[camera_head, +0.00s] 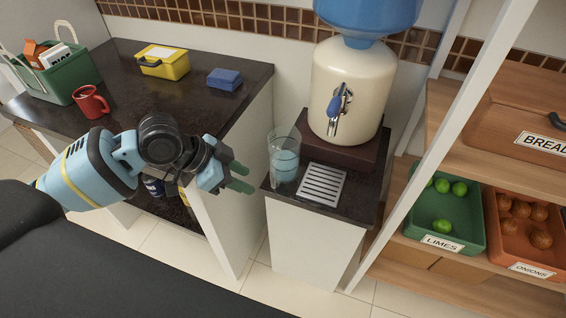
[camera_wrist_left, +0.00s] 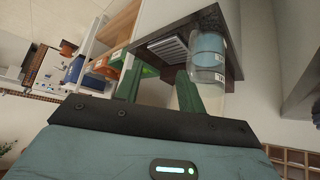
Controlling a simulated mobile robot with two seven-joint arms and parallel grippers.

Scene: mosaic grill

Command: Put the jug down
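The clear jug (camera_head: 285,160), part filled with blue water, stands upright on the small dark-topped stand (camera_head: 345,208), left of the drip tray (camera_head: 323,185). In the left wrist view the jug (camera_wrist_left: 208,55) shows at the upper right, just past the fingers. My left gripper (camera_head: 240,177) is left of the jug and apart from it. Its two green fingers (camera_wrist_left: 158,90) are spread with nothing between them. My right gripper is in neither view.
A cream water dispenser (camera_head: 352,85) with a blue bottle stands behind the jug. The dark counter (camera_head: 195,92) at left holds a red mug (camera_head: 91,102), a yellow box (camera_head: 163,64) and a blue sponge (camera_head: 225,78). A shelf post (camera_head: 440,140) and produce crates are at right.

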